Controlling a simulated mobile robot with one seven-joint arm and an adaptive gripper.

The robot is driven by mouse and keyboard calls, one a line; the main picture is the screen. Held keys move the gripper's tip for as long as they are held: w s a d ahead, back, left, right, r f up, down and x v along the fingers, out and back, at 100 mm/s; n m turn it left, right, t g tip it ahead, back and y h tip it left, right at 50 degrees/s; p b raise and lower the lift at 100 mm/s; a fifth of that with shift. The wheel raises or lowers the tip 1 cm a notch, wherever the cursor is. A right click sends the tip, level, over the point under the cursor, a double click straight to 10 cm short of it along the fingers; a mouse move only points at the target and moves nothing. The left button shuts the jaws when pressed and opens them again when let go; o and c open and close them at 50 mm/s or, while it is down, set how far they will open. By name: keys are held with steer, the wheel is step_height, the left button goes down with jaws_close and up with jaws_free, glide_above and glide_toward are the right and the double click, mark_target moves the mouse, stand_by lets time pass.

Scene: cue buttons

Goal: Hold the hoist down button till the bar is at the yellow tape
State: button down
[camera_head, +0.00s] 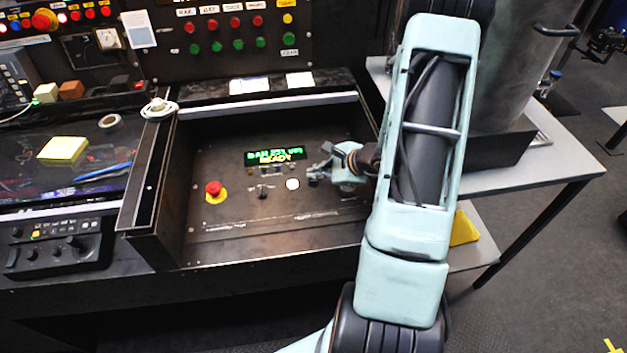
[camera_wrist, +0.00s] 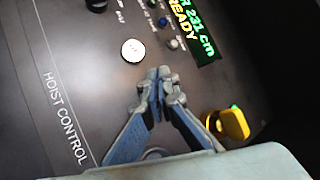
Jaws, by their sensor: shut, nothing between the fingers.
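My gripper (camera_head: 320,173) is over the right part of the dark control panel (camera_head: 235,232), its fingertips just right of a round white button (camera_head: 292,184). In the wrist view my gripper (camera_wrist: 160,76) has its fingertips together and empty, apart from the white button (camera_wrist: 132,50). Whether they touch the panel cannot be told. A display (camera_head: 275,156) reads the bar at about 231 cm and READY. "HOIST CONTROL" is printed on the panel. A rounded part (camera_wrist: 157,153) shows partly between the fingers. No down label is readable; the bar and yellow tape cannot be identified.
A red stop button (camera_head: 213,188) on a yellow base stands at the panel's left. A yellow knob (camera_wrist: 235,124) with a green light is beside my fingers. Small blue (camera_wrist: 162,22) and grey (camera_wrist: 172,43) parts lie near the display. Raised side walls (camera_head: 150,190) border the panel.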

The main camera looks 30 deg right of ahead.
steer(key=shift+f, duration=0.1)
steer(key=shift+f+b, duration=0.4)
steer(key=shift+b, duration=0.45)
